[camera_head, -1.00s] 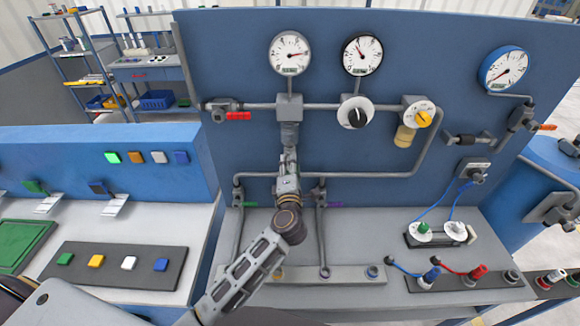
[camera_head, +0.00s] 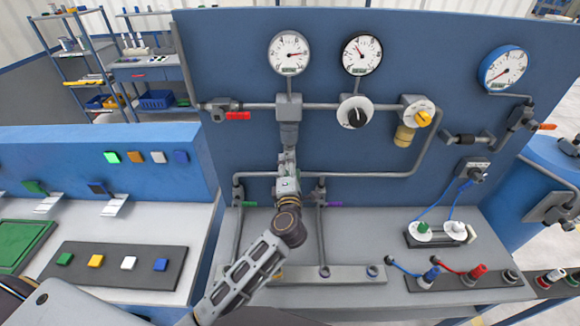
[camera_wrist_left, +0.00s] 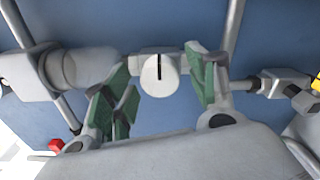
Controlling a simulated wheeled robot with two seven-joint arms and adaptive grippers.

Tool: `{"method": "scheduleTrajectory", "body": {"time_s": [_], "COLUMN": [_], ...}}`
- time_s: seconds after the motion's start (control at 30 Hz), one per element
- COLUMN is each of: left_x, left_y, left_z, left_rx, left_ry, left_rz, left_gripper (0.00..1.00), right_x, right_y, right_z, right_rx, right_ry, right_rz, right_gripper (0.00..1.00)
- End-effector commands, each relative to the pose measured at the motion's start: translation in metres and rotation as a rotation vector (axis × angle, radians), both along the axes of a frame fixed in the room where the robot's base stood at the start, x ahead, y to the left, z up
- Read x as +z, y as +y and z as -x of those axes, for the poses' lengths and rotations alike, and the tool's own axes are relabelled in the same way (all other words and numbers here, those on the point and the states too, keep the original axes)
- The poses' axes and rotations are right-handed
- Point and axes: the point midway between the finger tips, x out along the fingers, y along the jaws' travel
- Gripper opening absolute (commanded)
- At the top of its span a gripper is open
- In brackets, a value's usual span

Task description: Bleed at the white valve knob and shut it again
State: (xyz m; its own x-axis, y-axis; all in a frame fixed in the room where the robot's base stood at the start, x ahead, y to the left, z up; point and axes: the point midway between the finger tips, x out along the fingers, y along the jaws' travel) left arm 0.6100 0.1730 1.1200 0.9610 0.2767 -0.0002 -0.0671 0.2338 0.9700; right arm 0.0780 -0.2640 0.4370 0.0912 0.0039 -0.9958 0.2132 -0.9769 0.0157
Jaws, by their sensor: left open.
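In the left wrist view the white valve knob (camera_wrist_left: 158,78) is a round disc with a dark line on its upper half, set on a grey pipe fitting. My left gripper (camera_wrist_left: 157,82) is open, with one green-padded finger on each side of the knob; gaps show between pads and knob. In the head view my left gripper (camera_head: 287,162) is in front of the vertical pipe below a grey block (camera_head: 289,107), and it hides this knob there. My right gripper is not in view.
Gauges (camera_head: 289,52) sit above a pipe run on the blue panel. A red lever (camera_head: 238,116) is at left. Pipes stand close around the gripper above the bench (camera_head: 372,232).

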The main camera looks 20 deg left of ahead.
Motion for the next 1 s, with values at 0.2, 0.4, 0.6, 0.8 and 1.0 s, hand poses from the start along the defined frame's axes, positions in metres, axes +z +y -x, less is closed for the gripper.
{"method": "scheduleTrajectory", "body": {"time_s": [0.2, 0.4, 0.6, 0.8, 1.0], "left_x": [-0.001, -0.001, -0.001, -0.001, -0.001], "left_y": [-0.005, -0.011, -0.017, -0.022, -0.028], "left_z": [0.018, 0.037, 0.057, 0.077, 0.095], "left_rx": [0.0, -0.001, -0.002, -0.001, -0.001], "left_ry": [0.002, 0.001, 0.003, 0.003, 0.002], "left_rz": [0.001, 0.001, 0.001, 0.002, 0.0], "left_gripper": [0.58, 0.58, 0.58, 0.58, 0.58], "right_x": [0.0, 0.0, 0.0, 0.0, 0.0], "right_y": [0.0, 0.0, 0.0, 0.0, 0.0], "right_z": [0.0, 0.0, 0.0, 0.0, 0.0], "right_rx": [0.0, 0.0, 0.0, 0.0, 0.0], "right_ry": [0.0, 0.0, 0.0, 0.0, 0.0], "right_rz": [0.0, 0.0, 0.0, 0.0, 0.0], "right_gripper": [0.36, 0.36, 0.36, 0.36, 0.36]}}
